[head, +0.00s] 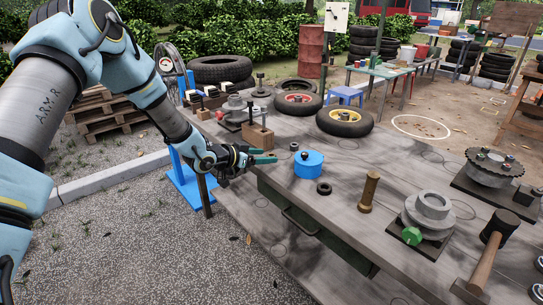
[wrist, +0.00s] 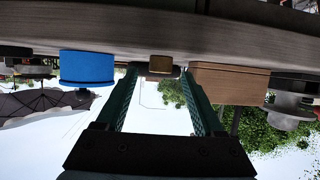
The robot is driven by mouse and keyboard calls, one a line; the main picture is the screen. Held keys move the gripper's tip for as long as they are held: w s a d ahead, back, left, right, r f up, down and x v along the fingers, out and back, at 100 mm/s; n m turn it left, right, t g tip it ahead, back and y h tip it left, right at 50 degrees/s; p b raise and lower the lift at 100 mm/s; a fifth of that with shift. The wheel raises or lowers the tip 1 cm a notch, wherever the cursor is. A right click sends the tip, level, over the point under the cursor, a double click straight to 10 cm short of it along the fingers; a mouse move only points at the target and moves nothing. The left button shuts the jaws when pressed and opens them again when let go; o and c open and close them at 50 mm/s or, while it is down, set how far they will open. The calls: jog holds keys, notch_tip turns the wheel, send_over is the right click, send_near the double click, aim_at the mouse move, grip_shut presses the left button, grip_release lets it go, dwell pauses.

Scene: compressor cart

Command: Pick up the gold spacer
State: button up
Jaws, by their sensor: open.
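My gripper (wrist: 157,72) is open, with one green finger on each side of that line; nothing is held. In the head view my gripper (head: 275,157) reaches low over the table from the left, its green fingers pointing right.
A blue cylinder (head: 309,164) and a wooden block (head: 257,136) flank the fingertips. A black ring (head: 324,188), a taller brass-coloured post (head: 369,192) and a grey flanged part (head: 428,215) stand farther right. Tyres (head: 345,121) lie behind on the grey table (head: 330,225).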

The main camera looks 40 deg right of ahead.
jog(key=shift+x, duration=1.2)
grip_shut()
